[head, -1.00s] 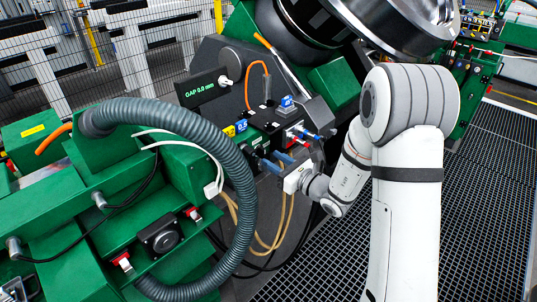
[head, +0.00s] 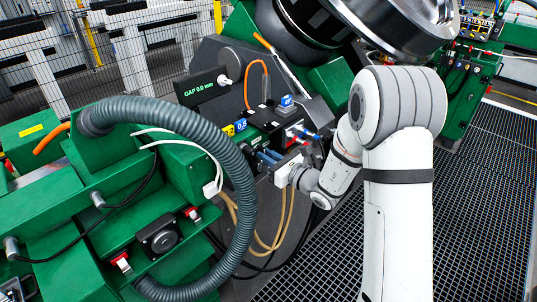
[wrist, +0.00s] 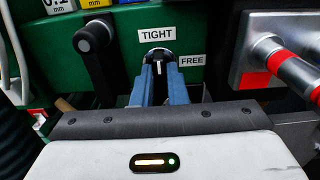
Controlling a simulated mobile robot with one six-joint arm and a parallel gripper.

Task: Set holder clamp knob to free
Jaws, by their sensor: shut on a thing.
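The mark looks upright, toward TIGHT. My gripper (wrist: 159,70) has its two blue fingers on either side of the knob's bar, shut on it. The fingertips partly hide the knob's lower part. In the head view my gripper (head: 270,156) reaches the panel, and the knob is hidden there.
A black crank handle (wrist: 95,36) stands close left of the knob. A metal block (wrist: 262,55) with red-banded fittings juts out at the right. In the head view a thick grey hose (head: 240,170) arches left of my gripper, and tan cables (head: 283,215) hang below it.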

